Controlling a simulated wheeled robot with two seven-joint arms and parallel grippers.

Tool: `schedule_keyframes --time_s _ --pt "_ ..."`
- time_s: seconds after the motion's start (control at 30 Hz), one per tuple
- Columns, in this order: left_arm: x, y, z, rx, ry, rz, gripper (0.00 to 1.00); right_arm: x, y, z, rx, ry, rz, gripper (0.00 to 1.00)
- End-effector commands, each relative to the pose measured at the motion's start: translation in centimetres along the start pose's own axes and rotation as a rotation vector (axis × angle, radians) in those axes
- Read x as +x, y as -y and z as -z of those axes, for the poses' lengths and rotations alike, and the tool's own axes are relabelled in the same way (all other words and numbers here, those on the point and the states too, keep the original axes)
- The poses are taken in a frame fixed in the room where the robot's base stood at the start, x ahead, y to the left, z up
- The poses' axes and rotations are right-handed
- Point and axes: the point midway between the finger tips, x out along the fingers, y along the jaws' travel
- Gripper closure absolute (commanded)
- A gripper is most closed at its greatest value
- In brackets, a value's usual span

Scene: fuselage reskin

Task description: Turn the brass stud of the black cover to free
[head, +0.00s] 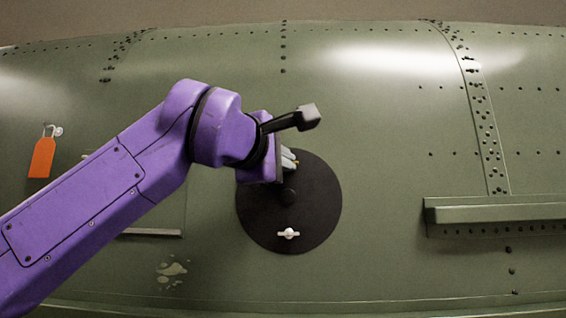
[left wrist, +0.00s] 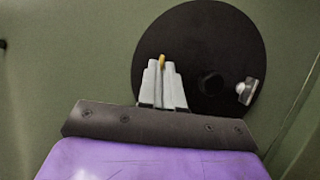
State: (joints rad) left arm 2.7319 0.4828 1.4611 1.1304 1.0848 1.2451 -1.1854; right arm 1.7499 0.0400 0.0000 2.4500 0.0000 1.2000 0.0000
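The black cover (head: 315,205) is a round dark disc on the green fuselage skin, and it also shows in the left wrist view (left wrist: 220,45). The brass stud (left wrist: 162,61) is at the cover's edge, and a small bit of it (head: 297,161) shows in the head view. My left gripper (head: 290,159) reaches it from the upper left. In the left wrist view its grey fingers (left wrist: 162,72) are close together with the brass stud between their tips, and look shut on it. The fingers hide most of the stud. My right gripper is in neither view.
A silver wing stud (head: 288,234) sits low on the cover, with a dark knob (head: 289,196) at its middle. An orange tag (head: 42,157) hangs at the left. A green ledge (head: 495,212) juts out at the right. The skin between cover and ledge is clear.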

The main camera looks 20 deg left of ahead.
Motion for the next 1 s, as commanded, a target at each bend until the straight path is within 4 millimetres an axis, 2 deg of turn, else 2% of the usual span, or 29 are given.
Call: schedule_keyframes --time_s 0.27,1.0 --pt "0.0 0.6 0.0 -0.171 -0.001 -0.073 1.0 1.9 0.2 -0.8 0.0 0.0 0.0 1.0" --pt "0.1 1.1 -0.4 -0.816 -0.001 -0.342 1.0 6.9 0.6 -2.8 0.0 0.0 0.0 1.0"
